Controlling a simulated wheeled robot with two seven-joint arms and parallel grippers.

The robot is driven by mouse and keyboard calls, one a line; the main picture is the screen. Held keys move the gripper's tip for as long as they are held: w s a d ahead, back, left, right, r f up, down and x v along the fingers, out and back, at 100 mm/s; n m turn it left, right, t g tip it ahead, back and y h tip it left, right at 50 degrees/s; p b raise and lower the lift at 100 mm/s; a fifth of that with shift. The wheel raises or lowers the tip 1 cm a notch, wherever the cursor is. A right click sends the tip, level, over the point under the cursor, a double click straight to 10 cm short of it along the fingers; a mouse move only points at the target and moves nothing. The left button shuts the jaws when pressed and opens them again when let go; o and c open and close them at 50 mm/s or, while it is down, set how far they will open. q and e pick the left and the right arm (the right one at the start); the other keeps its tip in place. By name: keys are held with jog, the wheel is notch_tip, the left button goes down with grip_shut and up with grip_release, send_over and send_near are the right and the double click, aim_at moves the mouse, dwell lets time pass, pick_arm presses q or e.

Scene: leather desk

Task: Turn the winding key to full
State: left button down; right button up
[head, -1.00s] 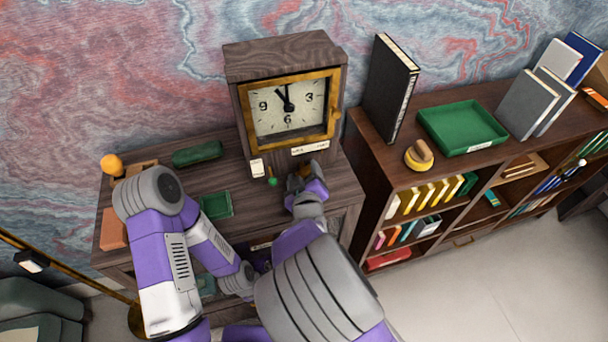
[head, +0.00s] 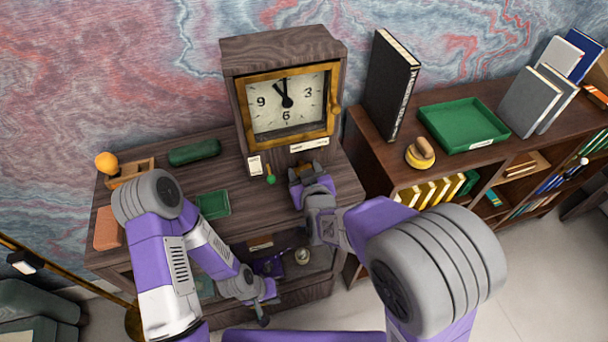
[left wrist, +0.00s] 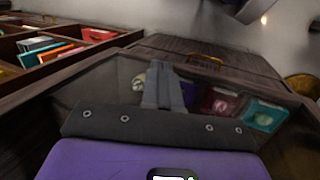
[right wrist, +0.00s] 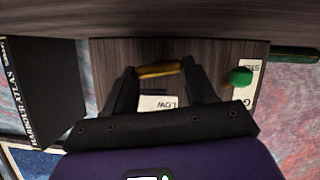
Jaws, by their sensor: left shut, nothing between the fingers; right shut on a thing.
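The wooden clock (head: 237,110) stands on the cabinet, with a brass-framed dial (head: 286,104). My right gripper (head: 300,172) is at the clock's lower front, below the dial. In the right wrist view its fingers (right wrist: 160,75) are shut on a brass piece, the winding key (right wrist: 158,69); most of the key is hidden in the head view. A white label (right wrist: 158,103) reading "LOW" shows between the fingers. My left gripper (head: 263,314) is shut and empty, low in front of the cabinet; its fingers (left wrist: 164,85) show before the cabinet's glass front.
A green knob (head: 270,180) and a white tag (head: 254,165) are just left of the right gripper. A green tray (head: 214,205) and a dark green case (head: 195,152) lie on the cabinet. A bookshelf (head: 470,170) stands on the right.

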dwell(0.3)
jog(key=o, duration=0.8)
jog(key=shift+c, duration=0.2)
jog(key=shift+s+r, duration=0.15)
jog(key=shift+s, duration=0.15)
jog(key=v, duration=0.6)
jog(key=shift+s+d+p, duration=0.1)
jog(key=shift+p, duration=0.3)
jog(key=shift+s+d+r, duration=0.1)
jog(key=shift+s+d, duration=0.05)
jog(key=shift+s, duration=0.15)
jog(key=shift+s, duration=0.1)
